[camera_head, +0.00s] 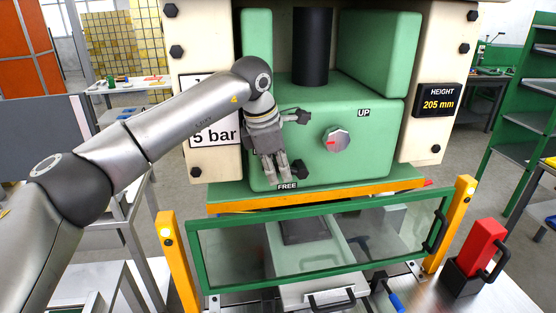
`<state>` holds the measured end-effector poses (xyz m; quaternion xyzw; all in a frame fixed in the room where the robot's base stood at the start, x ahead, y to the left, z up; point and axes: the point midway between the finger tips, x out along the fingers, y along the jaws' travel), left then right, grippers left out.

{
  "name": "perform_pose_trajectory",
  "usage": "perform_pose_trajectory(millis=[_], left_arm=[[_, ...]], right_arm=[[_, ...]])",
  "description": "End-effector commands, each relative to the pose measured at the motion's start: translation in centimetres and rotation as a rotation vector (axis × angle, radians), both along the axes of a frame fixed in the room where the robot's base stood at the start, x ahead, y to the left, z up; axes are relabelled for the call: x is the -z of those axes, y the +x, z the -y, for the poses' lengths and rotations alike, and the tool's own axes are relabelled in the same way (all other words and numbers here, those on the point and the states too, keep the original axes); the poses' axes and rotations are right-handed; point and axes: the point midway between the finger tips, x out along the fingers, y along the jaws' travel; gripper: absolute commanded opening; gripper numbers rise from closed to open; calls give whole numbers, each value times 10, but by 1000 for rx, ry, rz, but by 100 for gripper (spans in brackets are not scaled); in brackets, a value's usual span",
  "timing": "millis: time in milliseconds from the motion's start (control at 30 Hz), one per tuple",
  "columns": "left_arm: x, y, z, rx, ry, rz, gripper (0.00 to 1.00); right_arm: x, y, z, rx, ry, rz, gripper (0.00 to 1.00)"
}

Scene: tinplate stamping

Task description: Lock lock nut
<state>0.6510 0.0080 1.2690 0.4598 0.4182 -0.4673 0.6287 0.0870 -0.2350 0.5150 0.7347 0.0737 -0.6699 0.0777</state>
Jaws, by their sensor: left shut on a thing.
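My left gripper (274,170) reaches in from the left and points down in front of the green press head (372,165). It is shut on the lock nut, whose black parts (299,170) show at the right of the fingers, just above the FREE label (287,186). The fingers and wrist hide most of the nut, so its exact angle cannot be told. My right gripper is not in view.
A green-framed clear guard (322,274) stands below, between yellow posts (178,262). A display (438,101) reads HEIGHT 205 mm. A pressure sign (213,134) is partly behind my left arm. A red-and-black handled block (481,254) stands at the lower right.

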Motion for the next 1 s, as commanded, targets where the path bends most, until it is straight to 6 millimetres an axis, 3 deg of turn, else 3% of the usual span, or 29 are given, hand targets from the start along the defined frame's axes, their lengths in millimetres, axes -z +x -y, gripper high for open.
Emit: perform_pose_trajectory(millis=[200, 733, 767, 800, 1000], left_arm=[[-6, 1, 1, 0, 61, -9, 0], [-6, 1, 0, 0, 82, -12, 0], [-6, 1, 0, 0, 81, -12, 19], [-6, 1, 0, 0, 81, -12, 24], [-5, 0, 0, 1, 80, -14, 25]], right_arm=[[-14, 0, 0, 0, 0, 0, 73], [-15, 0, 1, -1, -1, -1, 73], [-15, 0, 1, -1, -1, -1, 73], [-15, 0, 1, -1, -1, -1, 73], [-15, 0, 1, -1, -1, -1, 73]])
